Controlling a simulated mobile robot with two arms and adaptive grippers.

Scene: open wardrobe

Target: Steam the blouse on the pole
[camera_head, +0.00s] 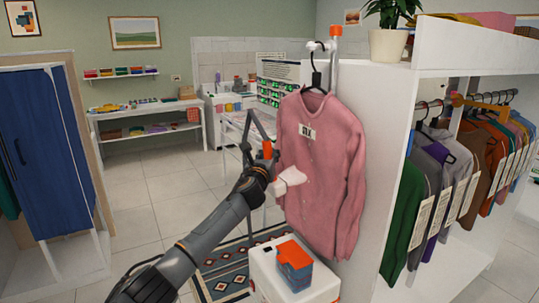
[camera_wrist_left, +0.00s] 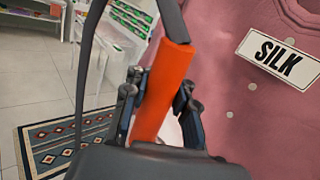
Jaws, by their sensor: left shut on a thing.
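The pink blouse (camera_head: 320,165) hangs on a black hanger (camera_head: 316,80) from the pole (camera_head: 333,75), with a SILK tag (camera_head: 307,131); the tag also shows in the left wrist view (camera_wrist_left: 279,60). My left gripper (camera_head: 262,172) is in front of the blouse's left side. It is shut on an orange handle (camera_wrist_left: 160,90) with a dark hose (camera_wrist_left: 172,20) at its top. A white piece (camera_head: 291,178), seemingly the steamer head, is at the blouse front; I cannot tell if it touches. My right gripper is not in view.
A white unit (camera_head: 262,275) with a blue, orange-topped tank (camera_head: 293,262) stands below the blouse. The open wardrobe (camera_head: 395,150) with hanging clothes is at the right. A patterned rug (camera_head: 225,278) lies on the floor. A blue-doored cabinet (camera_head: 42,140) stands left, with clear floor between.

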